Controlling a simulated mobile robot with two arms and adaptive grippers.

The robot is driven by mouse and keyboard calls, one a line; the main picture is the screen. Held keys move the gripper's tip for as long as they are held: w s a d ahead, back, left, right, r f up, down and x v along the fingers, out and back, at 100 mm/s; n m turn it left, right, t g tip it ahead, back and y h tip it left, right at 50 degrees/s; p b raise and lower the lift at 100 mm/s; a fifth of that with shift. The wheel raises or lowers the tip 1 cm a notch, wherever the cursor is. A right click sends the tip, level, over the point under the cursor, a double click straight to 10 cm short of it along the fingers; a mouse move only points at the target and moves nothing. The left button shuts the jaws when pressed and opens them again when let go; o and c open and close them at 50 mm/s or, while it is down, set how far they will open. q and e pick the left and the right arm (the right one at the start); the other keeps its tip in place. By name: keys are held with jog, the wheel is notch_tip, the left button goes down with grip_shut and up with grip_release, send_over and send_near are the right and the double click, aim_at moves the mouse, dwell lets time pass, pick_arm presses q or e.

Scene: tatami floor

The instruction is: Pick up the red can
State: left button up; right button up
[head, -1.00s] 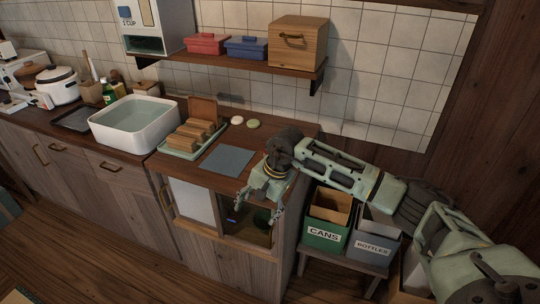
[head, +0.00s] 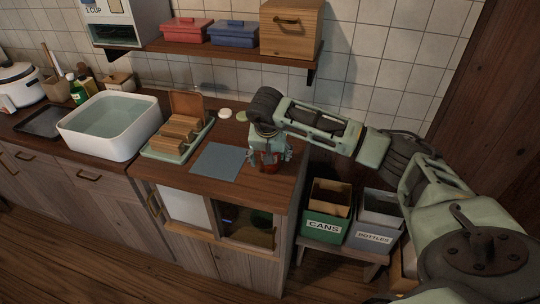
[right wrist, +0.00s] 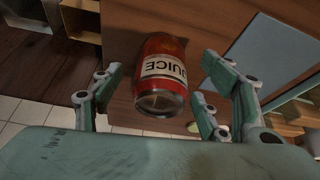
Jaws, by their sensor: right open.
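The red can (right wrist: 163,72), with a white JUICE label, is on the wooden counter. In the right wrist view its silver end faces my palm, and it lies between the spread fingers of my right gripper (right wrist: 160,80) with gaps on both sides. In the head view only a small red part of the can (head: 270,168) shows beneath my right gripper (head: 270,158), at the counter's right end. The right gripper is open and points down over the can. My left gripper is in neither view.
A blue-grey mat (head: 219,162) lies left of the can, then a green tray (head: 156,151) with wooden blocks and a white basin (head: 72,137). The CANS bin (head: 322,226) and BOTTLES bin (head: 373,237) stand right of the counter. A shelf (head: 200,52) hangs above.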

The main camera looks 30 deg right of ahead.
jog(key=x, duration=0.2)
jog(key=shift+w+f, duration=0.15)
jog(key=shift+f, duration=0.2)
jog(key=shift+w+d+f+p, duration=0.2)
jog(key=shift+f+p, duration=0.1)
jog(key=shift+f, duration=0.15)
jog(key=c, duration=0.6)
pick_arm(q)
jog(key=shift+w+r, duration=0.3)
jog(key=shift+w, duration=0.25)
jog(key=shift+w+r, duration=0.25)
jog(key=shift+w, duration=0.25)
pick_arm(e)
jog(key=shift+c, duration=1.3)
